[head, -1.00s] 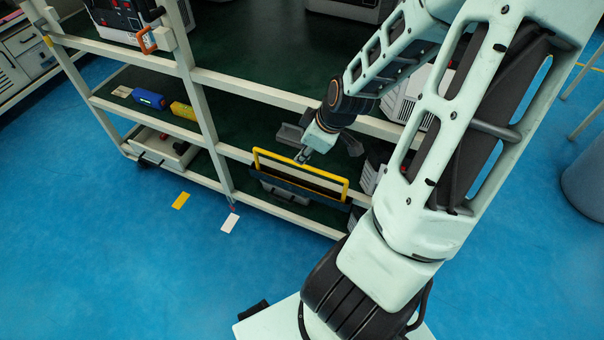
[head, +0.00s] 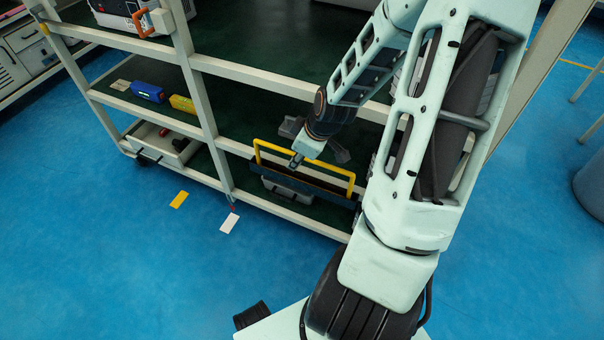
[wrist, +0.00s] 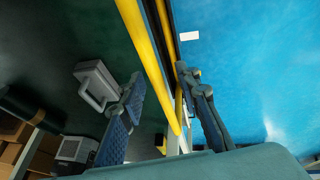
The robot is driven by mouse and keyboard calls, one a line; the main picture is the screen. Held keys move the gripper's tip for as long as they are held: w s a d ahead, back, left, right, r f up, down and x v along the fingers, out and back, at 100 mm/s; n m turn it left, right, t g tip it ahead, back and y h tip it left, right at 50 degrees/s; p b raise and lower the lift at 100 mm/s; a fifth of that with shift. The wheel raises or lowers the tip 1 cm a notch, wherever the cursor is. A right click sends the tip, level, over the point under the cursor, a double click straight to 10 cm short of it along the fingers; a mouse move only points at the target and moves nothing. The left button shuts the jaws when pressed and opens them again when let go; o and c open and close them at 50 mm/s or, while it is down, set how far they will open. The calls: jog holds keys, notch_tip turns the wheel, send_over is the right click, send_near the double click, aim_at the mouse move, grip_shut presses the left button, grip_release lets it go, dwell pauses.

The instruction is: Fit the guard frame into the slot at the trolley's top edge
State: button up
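The guard frame is a yellow bar loop with a dark lower strip (head: 328,172). In the wrist view, the fingers of my gripper (wrist: 160,80) are spread on either side of the yellow bar (wrist: 145,45). A gap shows between the left finger and the bar; contact on the right side is unclear. I cannot make out a slot at the trolley's top edge.
A blue block (head: 147,92) and a yellow block (head: 182,104) lie on the middle shelf. A grey case (wrist: 98,84) lies behind the frame. Blue floor (head: 110,260) in front is clear except for small cards.

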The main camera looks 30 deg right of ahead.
grip_shut()
dwell(0.7)
